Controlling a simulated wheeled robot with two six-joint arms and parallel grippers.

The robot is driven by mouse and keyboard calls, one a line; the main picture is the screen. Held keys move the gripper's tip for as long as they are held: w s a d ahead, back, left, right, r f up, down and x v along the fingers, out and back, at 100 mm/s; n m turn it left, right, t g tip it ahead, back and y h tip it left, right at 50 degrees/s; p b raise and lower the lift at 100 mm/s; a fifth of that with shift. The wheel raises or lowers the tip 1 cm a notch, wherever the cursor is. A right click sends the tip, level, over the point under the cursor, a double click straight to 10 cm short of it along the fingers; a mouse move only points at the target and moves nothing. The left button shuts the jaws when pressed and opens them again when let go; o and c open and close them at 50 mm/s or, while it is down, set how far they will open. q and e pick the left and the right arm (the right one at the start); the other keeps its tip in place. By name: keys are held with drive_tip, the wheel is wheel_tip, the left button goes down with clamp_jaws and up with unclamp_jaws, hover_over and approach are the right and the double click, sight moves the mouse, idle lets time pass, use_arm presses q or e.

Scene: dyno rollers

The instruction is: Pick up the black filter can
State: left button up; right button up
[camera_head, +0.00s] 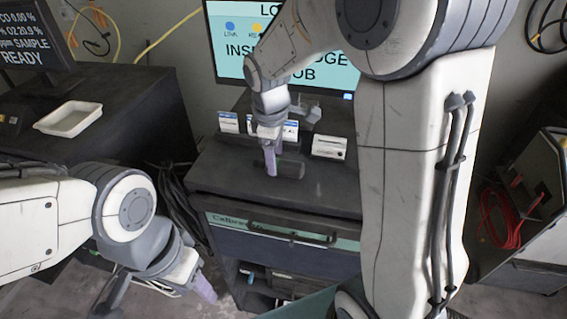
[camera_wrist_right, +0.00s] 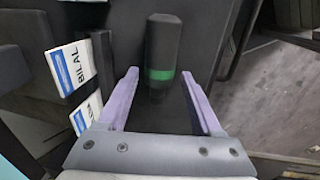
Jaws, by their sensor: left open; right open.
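The black filter can (camera_head: 290,168) lies on the dark cabinet top (camera_head: 215,172). In the right wrist view the can (camera_wrist_right: 163,45) is a dark cylinder with a green band. My right gripper (camera_head: 271,160) is open at the can, partly hiding it in the head view. In the right wrist view its lilac fingers (camera_wrist_right: 160,76) stand either side of the can's near end, with visible gaps. I cannot tell how far above the cabinet top they are. My left gripper (camera_head: 200,288) is low at the left, away from the can; only part of it shows clearly.
The cabinet's drawer handle (camera_head: 290,234) juts out at the front. A white tray (camera_head: 68,118) sits on the dark bench at left. A box with red cable (camera_head: 500,220) is at right.

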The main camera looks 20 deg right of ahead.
drive_tip(key=shift+w+d+f, duration=0.15)
drive_tip(key=shift+f, duration=1.25)
clamp_jaws()
drive_tip(key=shift+r, duration=0.1)
